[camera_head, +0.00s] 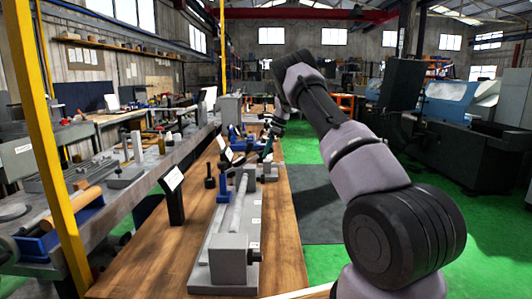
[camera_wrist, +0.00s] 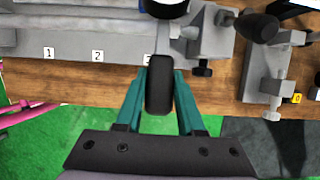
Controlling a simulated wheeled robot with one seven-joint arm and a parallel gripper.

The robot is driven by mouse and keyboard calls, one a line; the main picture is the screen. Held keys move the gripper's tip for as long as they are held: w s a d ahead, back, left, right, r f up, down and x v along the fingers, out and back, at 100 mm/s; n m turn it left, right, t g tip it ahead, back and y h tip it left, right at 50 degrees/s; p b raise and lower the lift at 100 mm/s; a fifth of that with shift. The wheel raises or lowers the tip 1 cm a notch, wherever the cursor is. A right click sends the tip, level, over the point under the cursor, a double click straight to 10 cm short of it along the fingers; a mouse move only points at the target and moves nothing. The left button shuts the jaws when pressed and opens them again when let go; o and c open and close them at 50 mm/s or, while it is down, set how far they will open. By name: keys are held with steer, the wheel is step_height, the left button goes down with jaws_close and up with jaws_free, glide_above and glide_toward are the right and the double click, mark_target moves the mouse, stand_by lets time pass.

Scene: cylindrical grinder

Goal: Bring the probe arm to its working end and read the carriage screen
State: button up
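In the wrist view, my gripper (camera_wrist: 160,78) has its teal fingers on both sides of a rounded black handle (camera_wrist: 159,92). The fingers lie close against its sides. I cannot tell for sure whether this handle belongs to the probe arm. In the head view, my gripper is small and far off, near the back of the long grey grinder (camera_head: 221,272). A small tilted screen (camera_head: 226,150) stands on a blue post at the grinder; its content is too small to read. A black stand with a white tilted screen (camera_head: 172,179) is left of the grinder.
The grinder's front edge bears number labels 1 (camera_wrist: 49,53), 2 (camera_wrist: 97,56) and a partly hidden 3. A grey block with a yellow 0 label (camera_wrist: 297,98) stands at right. The wooden bench (camera_head: 150,254) has bare room front left. A yellow post (camera_head: 50,150) rises at left.

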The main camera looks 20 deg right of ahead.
jaws_close()
stand_by(1.1)
